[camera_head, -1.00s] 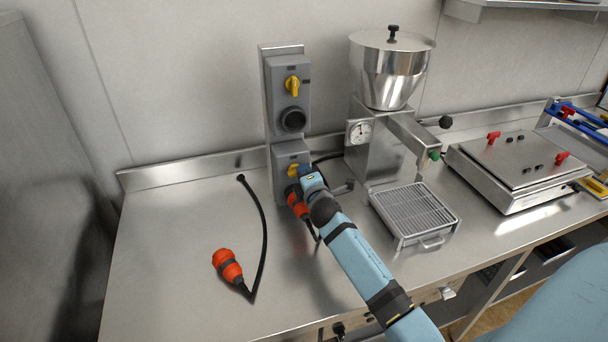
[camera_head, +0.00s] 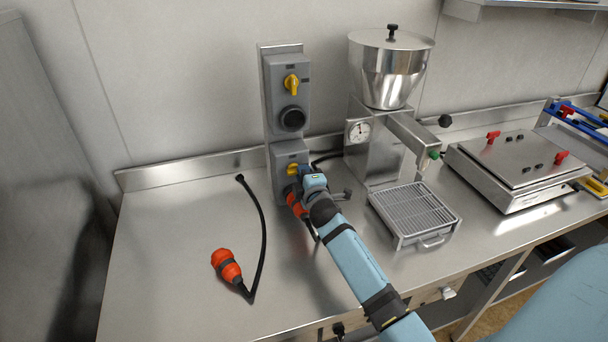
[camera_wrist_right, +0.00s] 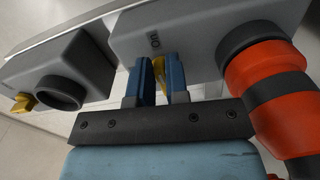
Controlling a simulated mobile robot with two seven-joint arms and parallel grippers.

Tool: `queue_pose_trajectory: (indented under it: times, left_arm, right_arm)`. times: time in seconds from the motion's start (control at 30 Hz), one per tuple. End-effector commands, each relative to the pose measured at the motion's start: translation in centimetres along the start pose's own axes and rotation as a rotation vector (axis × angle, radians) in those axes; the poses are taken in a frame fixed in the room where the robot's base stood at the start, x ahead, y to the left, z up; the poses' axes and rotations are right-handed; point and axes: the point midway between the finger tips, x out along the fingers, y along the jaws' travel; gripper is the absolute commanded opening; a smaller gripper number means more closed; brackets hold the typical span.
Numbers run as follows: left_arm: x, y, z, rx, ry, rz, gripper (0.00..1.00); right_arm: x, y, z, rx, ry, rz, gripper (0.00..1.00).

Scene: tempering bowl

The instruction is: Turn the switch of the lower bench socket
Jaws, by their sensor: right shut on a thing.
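The lower bench socket (camera_head: 288,153) is a grey box at the bottom of the metal wall plate. Its yellow switch (camera_wrist_right: 159,70) shows in the right wrist view between the blue fingers of my right gripper (camera_wrist_right: 158,80). The gripper is shut on this switch. In the head view the right gripper (camera_head: 301,172) is at the front of the socket and covers part of the switch. A red-orange plug (camera_wrist_right: 275,85) sits in the lower socket beside the gripper; it also shows in the head view (camera_head: 295,203). My left gripper is not in view.
The upper socket (camera_head: 289,85) has its own yellow switch and an empty black outlet. A loose red-orange plug (camera_head: 228,267) with black cable lies on the bench. A metal hopper machine (camera_head: 388,75) and grated tray (camera_head: 415,212) stand to the right.

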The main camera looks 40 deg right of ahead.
Motion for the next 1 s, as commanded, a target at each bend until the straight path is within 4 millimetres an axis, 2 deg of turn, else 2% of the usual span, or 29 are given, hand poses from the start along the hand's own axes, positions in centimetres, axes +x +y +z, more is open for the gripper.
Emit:
queue_pose_trajectory:
  times: [0.1,0.13,0.2,0.23,0.5,0.63,0.77,1.0]
  left_arm:
    - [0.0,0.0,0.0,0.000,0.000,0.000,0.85]
    - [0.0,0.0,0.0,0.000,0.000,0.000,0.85]
    - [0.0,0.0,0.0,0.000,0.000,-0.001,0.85]
    - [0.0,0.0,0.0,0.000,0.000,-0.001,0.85]
    - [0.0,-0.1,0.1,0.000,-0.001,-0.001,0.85]
    - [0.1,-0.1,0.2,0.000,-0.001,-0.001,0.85]
    - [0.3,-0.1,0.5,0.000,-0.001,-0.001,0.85]
    - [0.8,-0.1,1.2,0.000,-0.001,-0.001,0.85]
  right_arm:
    - [-0.1,-0.3,0.0,0.002,0.000,-0.005,0.00]
    - [-0.1,-0.3,0.0,0.002,0.000,-0.005,0.20]
    - [-0.1,-0.3,0.0,0.001,0.000,-0.005,0.36]
    - [-0.1,-0.2,0.0,0.001,0.000,-0.004,0.38]
    - [-0.1,-0.2,0.0,0.000,0.000,-0.003,0.38]
    - [-1.0,-0.2,0.0,-0.001,0.000,-0.002,0.38]
    - [-3.4,-0.3,0.0,-0.001,0.001,-0.003,0.38]
    - [-9.0,-0.4,0.0,0.001,0.000,-0.005,0.38]
